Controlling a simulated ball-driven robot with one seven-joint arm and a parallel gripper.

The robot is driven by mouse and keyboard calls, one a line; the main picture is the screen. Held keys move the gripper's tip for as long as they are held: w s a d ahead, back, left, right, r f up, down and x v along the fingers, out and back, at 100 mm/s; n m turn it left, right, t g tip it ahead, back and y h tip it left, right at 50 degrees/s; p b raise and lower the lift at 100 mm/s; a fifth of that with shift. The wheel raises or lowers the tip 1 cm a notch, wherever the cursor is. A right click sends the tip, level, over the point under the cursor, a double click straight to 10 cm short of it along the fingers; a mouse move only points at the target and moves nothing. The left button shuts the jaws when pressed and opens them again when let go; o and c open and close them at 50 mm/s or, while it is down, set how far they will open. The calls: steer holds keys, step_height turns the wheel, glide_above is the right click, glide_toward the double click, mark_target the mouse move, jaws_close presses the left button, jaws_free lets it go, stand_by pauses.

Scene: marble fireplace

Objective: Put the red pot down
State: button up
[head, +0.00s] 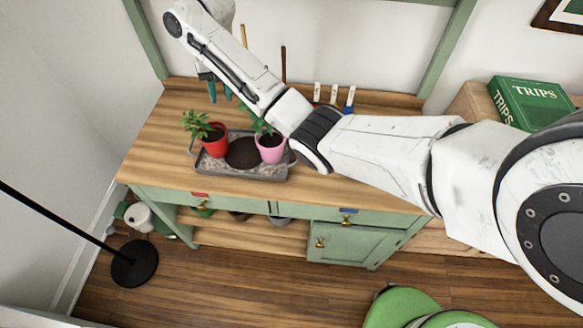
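The red pot (215,146) holds a leafy green plant and stands at the left end of a grey tray (240,174) on the wooden bench top. My gripper (220,93) shows only partly below my arm link, above and behind the red pot in the picture. Its two teal fingertips look parted with nothing between them. The red pot is apart from the fingers. My arm hides the upper part of the gripper.
A pink pot (270,153) with a plant stands at the tray's right, beside dark soil (243,153). Small labelled tools (334,95) stand at the bench's back. A green book (530,103) lies at the right. The bench (150,160) is clear left of the tray.

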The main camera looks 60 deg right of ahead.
steer(key=s+a+f+m+y, duration=0.1)
steer(key=s+a+f+m, duration=0.45)
steer(key=a+f, duration=0.2)
steer(key=s+a+f+m, duration=0.5)
steer(key=a+f+m, duration=0.15)
steer(key=a, duration=0.25)
steer(key=s+a+f+m+h, duration=0.1)
steer(key=s+f+m+h, duration=0.1)
steer(key=s+m, duration=1.4)
steer(key=s, duration=0.7)
steer(key=shift+s+a, duration=0.2)
steer(key=shift+a, duration=0.05)
